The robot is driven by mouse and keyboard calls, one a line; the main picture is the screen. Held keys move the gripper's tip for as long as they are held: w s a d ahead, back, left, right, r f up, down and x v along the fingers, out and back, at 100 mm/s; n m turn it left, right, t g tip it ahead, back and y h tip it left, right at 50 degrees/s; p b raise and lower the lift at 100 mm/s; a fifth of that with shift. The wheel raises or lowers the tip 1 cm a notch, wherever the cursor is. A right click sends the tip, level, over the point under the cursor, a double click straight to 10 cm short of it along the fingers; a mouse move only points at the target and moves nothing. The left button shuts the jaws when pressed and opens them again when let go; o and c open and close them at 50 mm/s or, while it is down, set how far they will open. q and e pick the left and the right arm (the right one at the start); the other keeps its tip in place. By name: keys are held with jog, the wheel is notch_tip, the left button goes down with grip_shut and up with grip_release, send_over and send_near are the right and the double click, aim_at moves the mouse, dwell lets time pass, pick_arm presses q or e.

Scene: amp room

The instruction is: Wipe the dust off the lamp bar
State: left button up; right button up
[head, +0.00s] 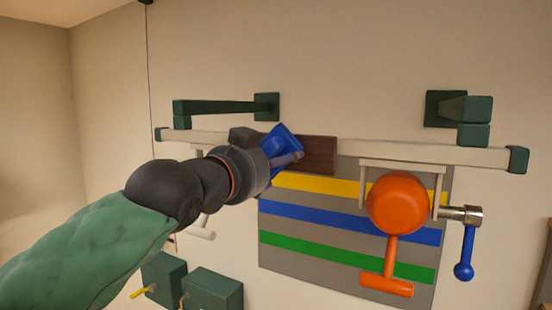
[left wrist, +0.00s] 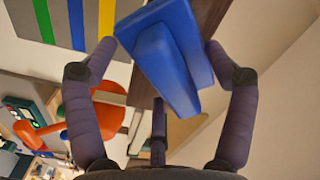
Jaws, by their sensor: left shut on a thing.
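The lamp bar (head: 400,151) is a long pale bar running across the wall between dark green brackets. A dark brown patch (head: 320,155), seemingly the dust, covers its middle; a brown strip (left wrist: 212,12) also shows behind the blue block in the left wrist view. My left gripper (head: 284,158) is shut on a blue wedge-shaped block (head: 283,141), seen between its fingers in the left wrist view (left wrist: 165,55). The block is tilted and overlaps the left part of the patch. I cannot tell whether it touches the bar. My right gripper is not in view.
An orange round thing with a handle (head: 397,203) hangs below the bar at right, before a grey panel with yellow, blue and green stripes (head: 340,255). A blue-handled lever (head: 465,250) sticks out right of it. Green boxes (head: 213,291) stand lower left.

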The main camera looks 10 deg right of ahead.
pick_arm(q)
jog(key=shift+w+a+p, duration=0.75)
jog(key=shift+w+a, duration=0.15)
jog(key=shift+a, duration=0.3)
jog(key=shift+a, duration=0.1)
jog(key=shift+w+a, duration=0.2)
jog(key=shift+a, duration=0.05)
jog(key=shift+w+a+p, duration=0.25)
jog(key=shift+a+p, duration=0.05)
jog(key=shift+p, duration=0.1)
jog(key=shift+w+a, duration=0.4)
jog(key=shift+a, duration=0.2)
jog(key=b+v, duration=0.2)
jog(key=v, duration=0.4)
jog(key=shift+b, duration=0.35)
